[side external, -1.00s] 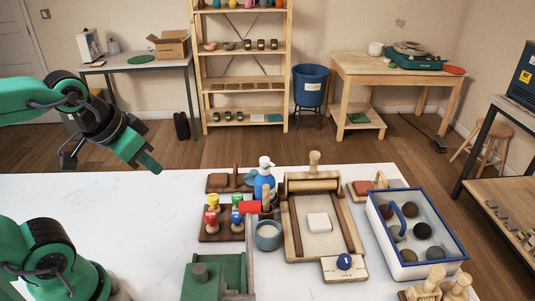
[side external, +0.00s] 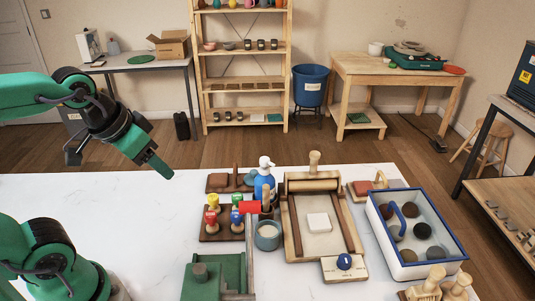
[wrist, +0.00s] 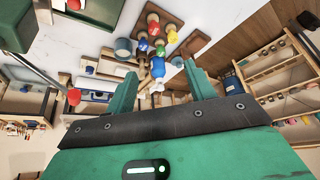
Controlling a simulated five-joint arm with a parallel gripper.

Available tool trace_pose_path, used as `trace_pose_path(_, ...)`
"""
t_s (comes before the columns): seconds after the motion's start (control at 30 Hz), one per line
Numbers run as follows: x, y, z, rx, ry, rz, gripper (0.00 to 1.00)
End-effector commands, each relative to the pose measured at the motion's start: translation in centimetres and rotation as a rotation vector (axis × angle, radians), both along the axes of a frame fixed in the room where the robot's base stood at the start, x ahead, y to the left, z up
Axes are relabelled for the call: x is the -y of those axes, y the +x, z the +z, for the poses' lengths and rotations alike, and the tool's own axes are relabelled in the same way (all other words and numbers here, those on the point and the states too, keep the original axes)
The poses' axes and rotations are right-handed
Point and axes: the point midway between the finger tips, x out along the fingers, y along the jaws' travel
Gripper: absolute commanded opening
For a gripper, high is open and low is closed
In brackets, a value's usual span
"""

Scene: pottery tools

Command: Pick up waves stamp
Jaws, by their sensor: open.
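Several stamps with coloured knobs stand upright in a brown wooden rack (side external: 207,238) on the white table, left of centre in the side view. A yellow stamp (side external: 213,200) is at the back left, a red stamp (side external: 210,217) in front of it, and blue and green ones beside them. I cannot tell which bears the waves; no pattern shows. My gripper (side external: 118,164) is open and empty, above the table's far left, well left of the stamps and apart from them. In the wrist view, the stamps, including a blue one (wrist: 143,45), show beyond the open fingers (wrist: 162,87).
A wooden slab roller (side external: 290,220) and a blue-rimmed tray (side external: 433,268) stand right. The table's left is clear.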

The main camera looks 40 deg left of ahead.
Motion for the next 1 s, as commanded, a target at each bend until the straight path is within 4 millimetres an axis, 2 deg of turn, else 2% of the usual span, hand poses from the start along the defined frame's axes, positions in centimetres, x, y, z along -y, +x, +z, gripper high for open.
trace_pose_path(0.27, 0.2, 3.2, -0.4, -0.08, 0.008, -0.023, 0.54)
trace_pose_path(0.57, 0.4, 7.6, -2.0, -0.183, 0.018, -0.055, 0.54)
trace_pose_path(1.0, 1.0, 14.0, -6.8, -0.333, 0.03, -0.104, 0.54)
